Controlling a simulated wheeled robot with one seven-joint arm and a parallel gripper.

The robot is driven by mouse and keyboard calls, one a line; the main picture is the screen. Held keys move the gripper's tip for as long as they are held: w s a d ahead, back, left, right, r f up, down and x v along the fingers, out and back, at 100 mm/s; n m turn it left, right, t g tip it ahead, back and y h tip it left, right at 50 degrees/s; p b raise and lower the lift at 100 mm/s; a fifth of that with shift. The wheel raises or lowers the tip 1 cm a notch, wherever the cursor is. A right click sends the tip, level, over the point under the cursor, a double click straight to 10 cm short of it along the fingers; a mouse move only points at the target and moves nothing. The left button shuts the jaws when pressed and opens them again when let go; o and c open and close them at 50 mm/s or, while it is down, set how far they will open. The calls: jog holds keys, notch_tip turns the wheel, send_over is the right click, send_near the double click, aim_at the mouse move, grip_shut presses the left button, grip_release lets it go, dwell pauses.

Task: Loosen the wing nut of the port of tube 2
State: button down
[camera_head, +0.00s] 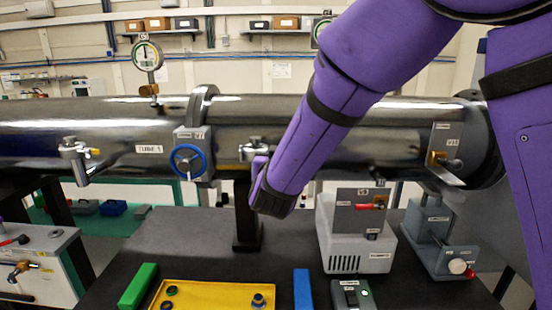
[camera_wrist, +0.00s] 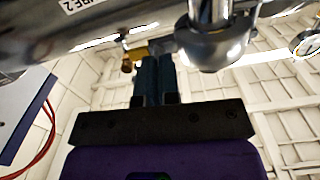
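Tube 2 (camera_wrist: 40,30) crosses the top of the wrist view, its label partly cut off. Its port (camera_wrist: 207,45) is a shiny metal fitting beneath the tube. In the head view the port (camera_head: 254,146) stands on the front of the tube, just left of my arm. A brass wing nut (camera_wrist: 137,52) shows left of the port in the wrist view. My gripper (camera_wrist: 157,62) has its two dark fingers close together, tips at the right side of the wing nut. Whether they clasp it is hidden. In the head view my forearm hides the fingers.
A valve with a blue handwheel (camera_head: 188,161) lies left of the port. Tube 1 (camera_head: 40,135) has its own port (camera_head: 76,160). On the bench are a pale pump box (camera_head: 355,245), a yellow tray (camera_head: 210,290), a green block (camera_head: 138,285) and a blue block (camera_head: 302,288).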

jog(key=c, duration=1.3)
grip_release()
